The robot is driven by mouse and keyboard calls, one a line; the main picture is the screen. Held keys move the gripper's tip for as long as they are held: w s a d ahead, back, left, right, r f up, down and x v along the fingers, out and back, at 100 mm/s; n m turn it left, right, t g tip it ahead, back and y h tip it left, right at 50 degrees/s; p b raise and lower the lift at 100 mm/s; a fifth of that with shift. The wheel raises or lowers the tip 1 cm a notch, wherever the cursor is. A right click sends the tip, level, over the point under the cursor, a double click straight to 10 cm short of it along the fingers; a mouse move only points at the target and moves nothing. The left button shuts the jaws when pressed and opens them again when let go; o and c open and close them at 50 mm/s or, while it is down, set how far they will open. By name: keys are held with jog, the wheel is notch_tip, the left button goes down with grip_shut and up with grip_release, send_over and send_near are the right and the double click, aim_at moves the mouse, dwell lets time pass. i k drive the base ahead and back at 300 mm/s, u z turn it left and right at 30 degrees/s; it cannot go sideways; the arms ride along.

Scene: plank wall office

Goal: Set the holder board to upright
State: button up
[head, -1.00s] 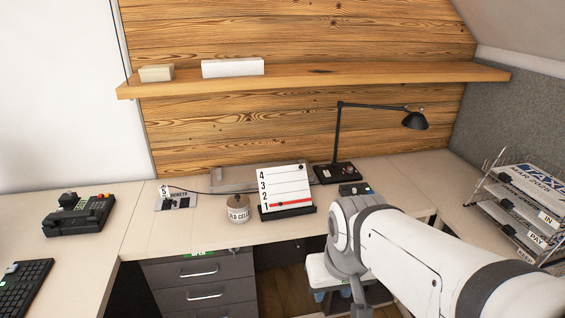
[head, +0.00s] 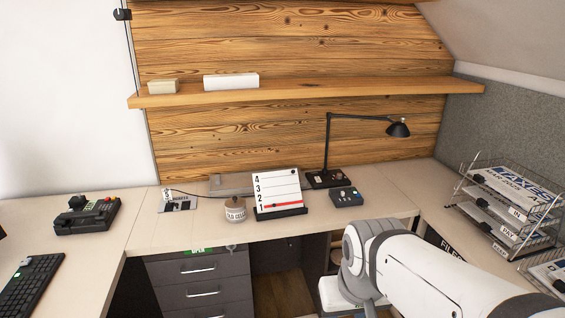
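The holder board (head: 277,188) is a white panel with dark lines, numbers down its left side and a red strip near the bottom. It sits on a black base (head: 281,214) near the front edge of the desk and appears to lean back a little. A small dark knob shows near its top right corner. My arm reaches in from the lower right, below and right of the board and apart from it. My gripper is not visible in the head view.
A round tin (head: 235,211) stands close left of the board. A dark box with knobs (head: 346,197) and a black lamp (head: 328,179) stand to its right. A drawer unit (head: 200,281) is under the desk. Wire trays (head: 510,206) stand at the right.

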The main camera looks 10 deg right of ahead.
aim_at(279, 186)
jog(key=z, duration=0.3)
jog(key=i, duration=1.8)
jog(key=u, duration=0.45)
jog(key=k, duration=0.8)
jog(key=u, duration=0.15)
jog(key=i, duration=0.8)
jog(key=z, duration=0.1)
